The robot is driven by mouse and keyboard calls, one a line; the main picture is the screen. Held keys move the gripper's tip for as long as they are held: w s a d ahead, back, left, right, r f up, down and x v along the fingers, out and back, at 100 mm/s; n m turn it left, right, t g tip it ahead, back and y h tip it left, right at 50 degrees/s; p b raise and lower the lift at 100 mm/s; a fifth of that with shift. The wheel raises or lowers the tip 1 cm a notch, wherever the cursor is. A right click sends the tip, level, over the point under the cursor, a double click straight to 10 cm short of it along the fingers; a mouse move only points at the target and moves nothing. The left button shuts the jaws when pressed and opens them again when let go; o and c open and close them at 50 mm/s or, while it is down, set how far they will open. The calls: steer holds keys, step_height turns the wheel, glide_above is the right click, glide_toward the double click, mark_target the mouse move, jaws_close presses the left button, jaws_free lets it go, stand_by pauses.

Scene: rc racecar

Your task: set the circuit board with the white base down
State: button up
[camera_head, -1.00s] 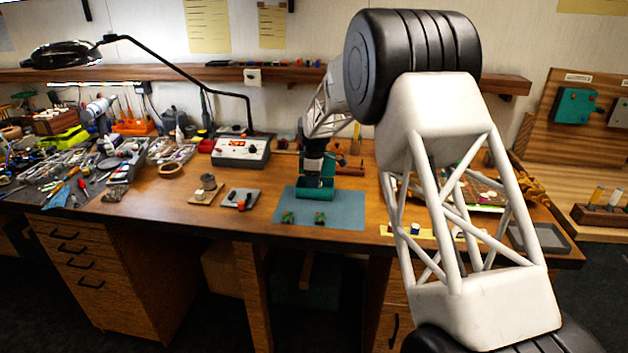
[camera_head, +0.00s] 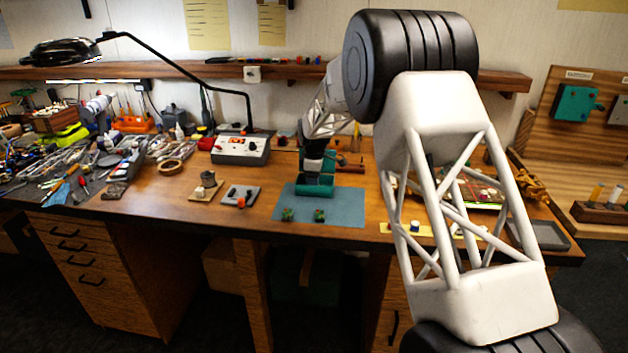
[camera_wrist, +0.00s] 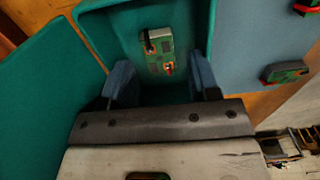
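A small green circuit board (camera_wrist: 158,52) with a pale edge lies inside a teal box (camera_wrist: 98,22) in the wrist view. My gripper (camera_wrist: 161,70) is open, its two blue-grey fingers apart on either side of the board with gaps between. In the head view my gripper (camera_head: 314,172) is low over the teal box (camera_head: 314,191), and the board inside is hidden. Two other green boards, left (camera_head: 287,214) and right (camera_head: 320,215), lie on the blue mat's front part. One other board (camera_wrist: 285,72) also shows right of the box in the wrist view.
The blue mat (camera_head: 345,210) lies on the wooden bench under the box. A grey plate with small parts (camera_head: 240,196) and a grey meter (camera_head: 240,150) stand to the left. A shallow grey tray (camera_head: 545,236) is at the right. Bare bench lies left of the mat.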

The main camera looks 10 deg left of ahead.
steer(key=shift+r, duration=0.15)
step_height(320, 180, up, 13)
stand_by(0.9)
stand_by(0.5)
